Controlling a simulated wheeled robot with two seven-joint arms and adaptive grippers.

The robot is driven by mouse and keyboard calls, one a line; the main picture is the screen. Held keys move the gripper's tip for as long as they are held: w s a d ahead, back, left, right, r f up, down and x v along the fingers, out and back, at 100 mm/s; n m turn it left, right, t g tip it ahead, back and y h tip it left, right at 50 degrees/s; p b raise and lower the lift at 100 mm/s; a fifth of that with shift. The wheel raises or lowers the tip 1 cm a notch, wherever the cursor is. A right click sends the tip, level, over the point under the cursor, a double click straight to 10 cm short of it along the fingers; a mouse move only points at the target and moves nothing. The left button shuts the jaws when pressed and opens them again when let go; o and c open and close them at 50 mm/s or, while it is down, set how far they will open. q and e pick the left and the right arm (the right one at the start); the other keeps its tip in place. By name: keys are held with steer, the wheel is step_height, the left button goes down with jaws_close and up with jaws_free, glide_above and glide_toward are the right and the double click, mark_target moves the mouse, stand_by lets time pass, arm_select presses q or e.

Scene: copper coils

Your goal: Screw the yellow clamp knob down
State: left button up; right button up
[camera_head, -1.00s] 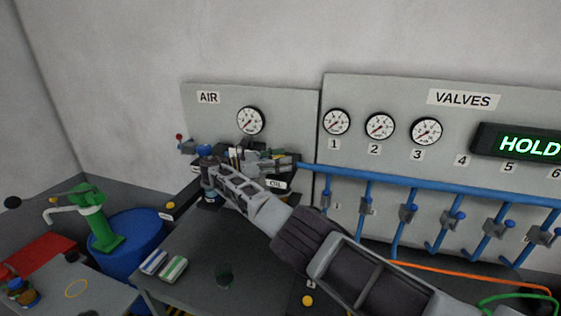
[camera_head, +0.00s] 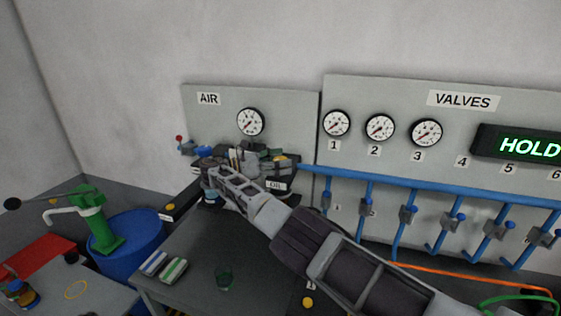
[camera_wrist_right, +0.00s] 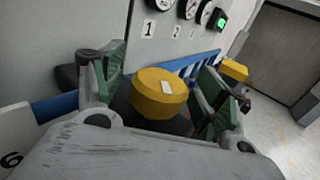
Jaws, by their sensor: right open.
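The yellow clamp knob (camera_wrist_right: 158,93) is a thick round yellow cap with a small pale mark on top. In the right wrist view it sits between the two green-padded fingers of my right gripper (camera_wrist_right: 160,82). The fingers stand open on either side, with a gap visible at the right; contact at the left is unclear. In the head view my right gripper (camera_head: 214,174) reaches to the back left of the dark bench, and I cannot make out the knob there. My left gripper is not in view.
A second yellow cap (camera_wrist_right: 233,70) stands behind the right finger in the wrist view. The AIR panel (camera_head: 220,120) and blue pipe (camera_head: 440,188) are close behind.

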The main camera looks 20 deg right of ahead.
mark_target(280, 159)
steer(key=shift+r, duration=0.1)
steer(key=shift+r, duration=4.9)
